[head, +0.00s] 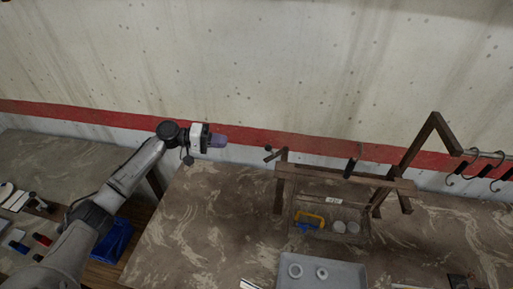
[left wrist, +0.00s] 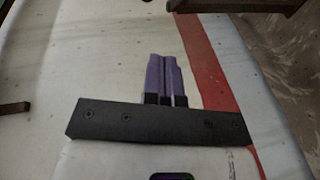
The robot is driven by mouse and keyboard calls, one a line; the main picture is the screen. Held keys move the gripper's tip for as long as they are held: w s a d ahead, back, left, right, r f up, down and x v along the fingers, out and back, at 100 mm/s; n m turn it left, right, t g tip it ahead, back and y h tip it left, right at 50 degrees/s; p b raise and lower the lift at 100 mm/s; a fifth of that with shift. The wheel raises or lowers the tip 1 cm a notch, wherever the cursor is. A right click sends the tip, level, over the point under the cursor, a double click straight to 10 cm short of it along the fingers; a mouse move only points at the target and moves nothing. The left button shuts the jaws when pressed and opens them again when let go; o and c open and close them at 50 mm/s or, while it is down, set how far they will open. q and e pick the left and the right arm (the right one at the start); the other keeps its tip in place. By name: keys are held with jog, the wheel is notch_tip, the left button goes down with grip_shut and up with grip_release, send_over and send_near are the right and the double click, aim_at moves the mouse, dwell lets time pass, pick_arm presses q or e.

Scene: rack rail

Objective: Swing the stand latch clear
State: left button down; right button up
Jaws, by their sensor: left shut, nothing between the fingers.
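The brown stand (head: 320,175) stands on the marbled table to the right of my left gripper. A short bar with a dark knob (head: 273,156) sticks out at its left end, and a short black handle (head: 350,168) sits on its crossbar. I cannot tell for sure which is the latch. My left gripper (head: 223,140) is left of the stand, in front of the wall and apart from the stand. Its purple fingers (left wrist: 163,75) are shut together and empty in the left wrist view. My right gripper is not in view.
A wooden tray (head: 362,240) below the stand holds a yellow-and-blue item and two pale round pieces. Black hooks (head: 480,165) hang at right. The table left of the stand is clear.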

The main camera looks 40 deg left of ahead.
pick_arm(q)
jog(key=shift+w+a+r+n+t, duration=0.25)
jog(key=shift+a+r+n+t, duration=0.15)
jog(key=shift+a+r, duration=0.55)
jog(key=shift+w+d, duration=0.1)
jog(key=shift+d, duration=0.05)
jog(key=s+d+p+x, duration=0.2)
jog(key=p+x, duration=0.3)
jog(key=x, duration=0.7)
jog(key=shift+w+d+f+p, duration=0.15)
jog(key=shift+d+f+p, duration=0.15)
jog(key=shift+p, duration=0.1)
